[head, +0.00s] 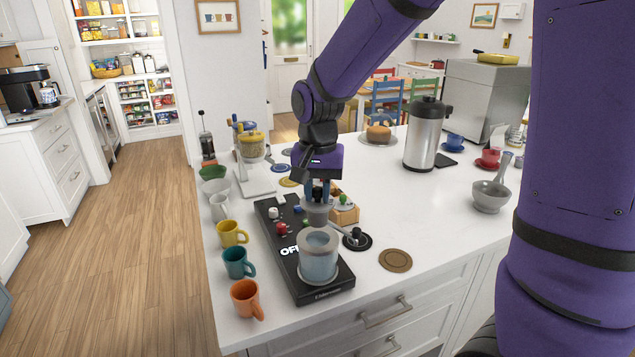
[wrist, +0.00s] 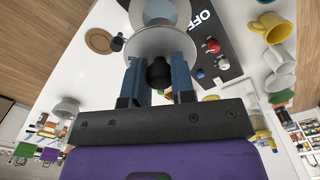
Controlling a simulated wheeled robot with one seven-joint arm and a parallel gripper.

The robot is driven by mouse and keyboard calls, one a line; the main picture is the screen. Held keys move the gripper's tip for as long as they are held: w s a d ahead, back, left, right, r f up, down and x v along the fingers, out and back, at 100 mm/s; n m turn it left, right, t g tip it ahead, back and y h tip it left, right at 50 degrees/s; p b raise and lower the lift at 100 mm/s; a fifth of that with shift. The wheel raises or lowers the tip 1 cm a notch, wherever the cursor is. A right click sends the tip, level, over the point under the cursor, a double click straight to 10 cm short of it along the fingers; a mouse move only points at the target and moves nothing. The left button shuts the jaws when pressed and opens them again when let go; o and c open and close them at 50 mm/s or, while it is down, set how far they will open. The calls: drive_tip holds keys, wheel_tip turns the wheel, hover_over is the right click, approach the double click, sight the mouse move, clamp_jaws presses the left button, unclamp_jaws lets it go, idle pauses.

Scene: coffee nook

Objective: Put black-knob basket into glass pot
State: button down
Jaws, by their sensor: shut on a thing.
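My gripper (head: 318,192) points down and is shut on the black-knob basket. In the wrist view the black knob sits between the blue fingers (wrist: 160,75), with the basket's pale grey disc (wrist: 143,44) beyond them. The pot stands upright on the black base marked OFF (head: 325,291). In the wrist view the basket partly hides the pot (wrist: 166,10).
Yellow, teal and orange mugs (head: 239,263) line the left edge. A wooden block with a green-knobbed piece (head: 344,212) stands behind the pot. A black-knobbed item (head: 357,238) and a brown coaster (head: 395,260) lie to its right.

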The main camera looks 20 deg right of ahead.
sight(318, 227)
drive_tip(key=shift+f, duration=1.65)
drive_tip(key=shift+f, duration=3.05)
idle(1.8)
drive_tip(key=c, duration=0.9)
unclamp_jaws()
drive_tip(key=shift+r, duration=0.1)
wheel_tip(318, 227, up, 11)
drive_tip(key=shift+f, duration=0.2)
